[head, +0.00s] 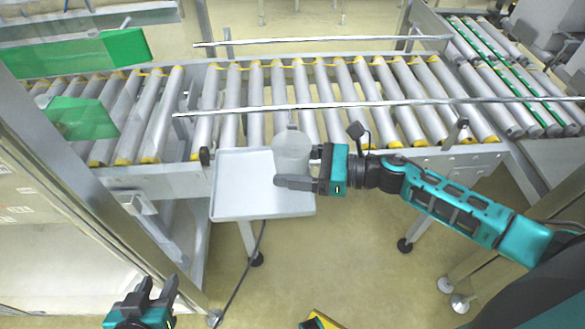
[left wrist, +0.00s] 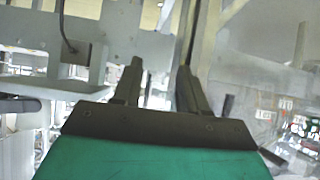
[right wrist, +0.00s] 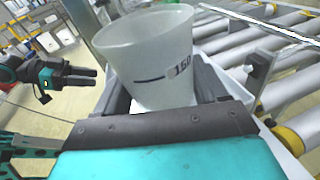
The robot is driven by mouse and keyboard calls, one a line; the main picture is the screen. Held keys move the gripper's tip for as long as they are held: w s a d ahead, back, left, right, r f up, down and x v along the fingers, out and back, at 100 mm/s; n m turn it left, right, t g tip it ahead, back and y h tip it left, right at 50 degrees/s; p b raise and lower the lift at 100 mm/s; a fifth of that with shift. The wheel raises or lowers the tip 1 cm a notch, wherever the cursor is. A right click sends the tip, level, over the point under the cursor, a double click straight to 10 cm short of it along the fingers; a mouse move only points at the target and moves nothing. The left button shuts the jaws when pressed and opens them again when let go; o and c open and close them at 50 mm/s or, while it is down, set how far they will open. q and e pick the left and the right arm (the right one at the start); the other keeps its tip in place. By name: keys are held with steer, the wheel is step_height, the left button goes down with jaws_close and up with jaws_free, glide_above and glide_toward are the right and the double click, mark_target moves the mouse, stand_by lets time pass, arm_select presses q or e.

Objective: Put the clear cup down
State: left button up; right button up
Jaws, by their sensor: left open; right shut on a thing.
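The clear cup (head: 291,153) is a translucent, whitish cup over the small white tray table (head: 236,190). My right gripper (head: 300,168) is shut on it from the right. In the right wrist view the cup (right wrist: 150,58) looks upright between the fingers, with a dark line and the mark 150. I cannot tell whether its base touches the tray. My left gripper (head: 156,292) is open and empty at the lower left, away from the cup. The left wrist view shows its two fingers (left wrist: 160,88) apart with nothing between them.
A roller conveyor (head: 240,95) with metal rails runs behind the tray. Green panels (head: 82,118) stand at the left near a metal post. A second conveyor with green strips (head: 505,75) is at the upper right. The floor in front of the tray (head: 330,260) is mostly clear.

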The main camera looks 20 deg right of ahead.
arm_select(q)
steer(key=shift+w+d+r, duration=0.1)
steer(key=shift+w+r, duration=0.05)
steer(key=shift+r, duration=0.1)
arm_select(e)
steer(key=shift+f, duration=0.35)
steer(key=shift+f+b, duration=0.45)
steer(key=shift+b, duration=0.05)
arm_select(q)
steer(key=shift+d+f+b, duration=0.1)
steer(key=shift+f+b, duration=0.2)
steer(key=shift+f, duration=0.35)
arm_select(e)
steer(key=shift+f, duration=0.2)
steer(key=o, duration=0.8)
steer(key=shift+s, duration=0.1)
arm_select(q)
steer(key=shift+w+r, duration=0.2)
steer(key=shift+r, duration=0.2)
arm_select(e)
steer(key=shift+o, duration=1.1)
